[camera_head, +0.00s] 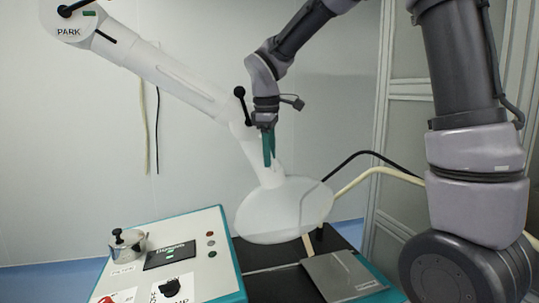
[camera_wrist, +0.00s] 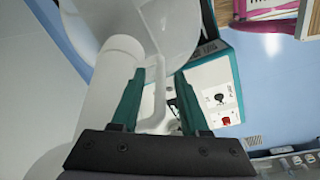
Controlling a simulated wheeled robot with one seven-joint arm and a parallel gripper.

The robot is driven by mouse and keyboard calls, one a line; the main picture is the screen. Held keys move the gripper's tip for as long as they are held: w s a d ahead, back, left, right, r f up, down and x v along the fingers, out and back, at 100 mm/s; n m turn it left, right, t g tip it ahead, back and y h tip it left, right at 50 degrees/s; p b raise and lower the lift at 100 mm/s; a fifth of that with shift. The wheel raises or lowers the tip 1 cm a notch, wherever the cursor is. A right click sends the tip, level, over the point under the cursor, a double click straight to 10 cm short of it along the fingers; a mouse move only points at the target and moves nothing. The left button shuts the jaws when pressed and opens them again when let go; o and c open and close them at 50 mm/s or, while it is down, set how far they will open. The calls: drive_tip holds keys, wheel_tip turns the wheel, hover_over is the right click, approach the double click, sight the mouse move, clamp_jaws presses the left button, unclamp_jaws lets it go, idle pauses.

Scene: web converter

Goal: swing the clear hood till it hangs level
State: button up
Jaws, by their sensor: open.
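The clear hood (camera_head: 285,212) is a translucent round dish at the lower end of a thick white jointed arm (camera_head: 165,75). In the head view its rim slopes, the right side higher than the left. In the wrist view the hood (camera_wrist: 182,28) is at the top, partly cut off. My gripper (camera_head: 268,165), with teal fingers, points down just above the hood's neck. In the wrist view my gripper (camera_wrist: 160,72) is open, with a thin white bar (camera_wrist: 153,88) showing between the fingers. I cannot tell whether either finger touches it.
A teal-edged control panel (camera_head: 215,283) with knobs and a small display stands at lower left. A grey plate (camera_head: 342,275) lies on the dark bench below the hood. A black cable (camera_head: 350,158) and a cream hose (camera_head: 365,178) run behind at right. A black-knobbed lever (camera_head: 240,93) sits near my wrist.

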clamp_jaws()
idle(1.5)
